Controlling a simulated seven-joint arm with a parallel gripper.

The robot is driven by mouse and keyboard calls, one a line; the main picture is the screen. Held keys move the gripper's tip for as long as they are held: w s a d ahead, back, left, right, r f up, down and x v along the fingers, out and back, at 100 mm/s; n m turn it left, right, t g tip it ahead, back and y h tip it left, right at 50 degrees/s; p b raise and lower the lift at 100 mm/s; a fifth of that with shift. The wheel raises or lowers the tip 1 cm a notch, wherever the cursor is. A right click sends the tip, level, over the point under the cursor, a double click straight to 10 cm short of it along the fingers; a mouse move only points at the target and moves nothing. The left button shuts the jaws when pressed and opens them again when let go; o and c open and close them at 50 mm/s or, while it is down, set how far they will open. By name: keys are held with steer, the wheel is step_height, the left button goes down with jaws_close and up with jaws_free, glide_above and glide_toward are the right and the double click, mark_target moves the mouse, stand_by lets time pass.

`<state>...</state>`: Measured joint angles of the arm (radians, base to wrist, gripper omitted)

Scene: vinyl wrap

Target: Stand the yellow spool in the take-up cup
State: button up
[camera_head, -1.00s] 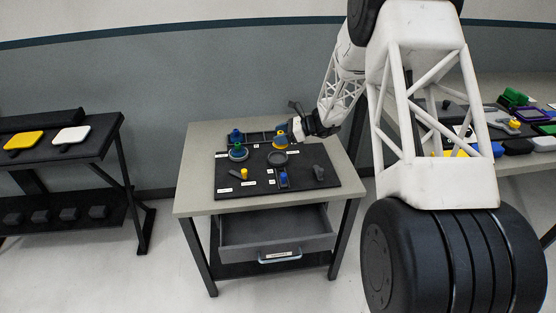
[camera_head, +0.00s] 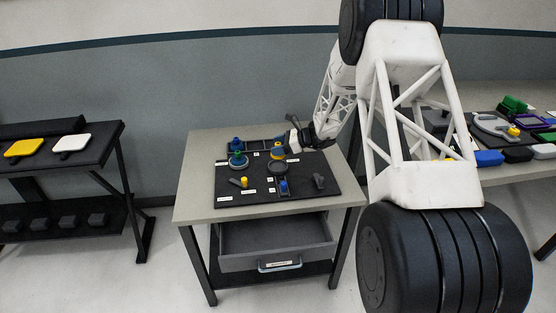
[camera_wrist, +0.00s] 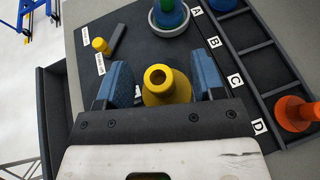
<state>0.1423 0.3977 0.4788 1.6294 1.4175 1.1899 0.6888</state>
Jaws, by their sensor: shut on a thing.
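The yellow spool (camera_head: 277,152) is held in my gripper (camera_head: 287,148) over the back middle of the black board. In the wrist view the spool (camera_wrist: 165,86) is upright, its hollow top facing the camera, between the two blue finger pads of my gripper (camera_wrist: 166,84). A dark round cup (camera_head: 277,168), which looks like the take-up cup, sits on the board just in front of and below the spool in the head view. It looks empty. In the wrist view it is hidden by the spool and gripper. I cannot tell the spool's exact height above it.
A blue-green spool stands in a grey round holder (camera_head: 238,163) to the left. A divided tray (camera_wrist: 243,60) behind holds a blue spool (camera_head: 235,143) and an orange spool (camera_wrist: 292,114). The drawer (camera_head: 277,243) is open.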

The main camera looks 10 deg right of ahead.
steer(key=shift+f, duration=1.15)
steer(key=shift+f, duration=1.9)
steer(key=o, duration=0.9)
steer(key=shift+f, duration=0.15)
steer(key=shift+r, duration=0.2)
steer(key=v, duration=1.2)
steer(key=shift+f, duration=0.1)
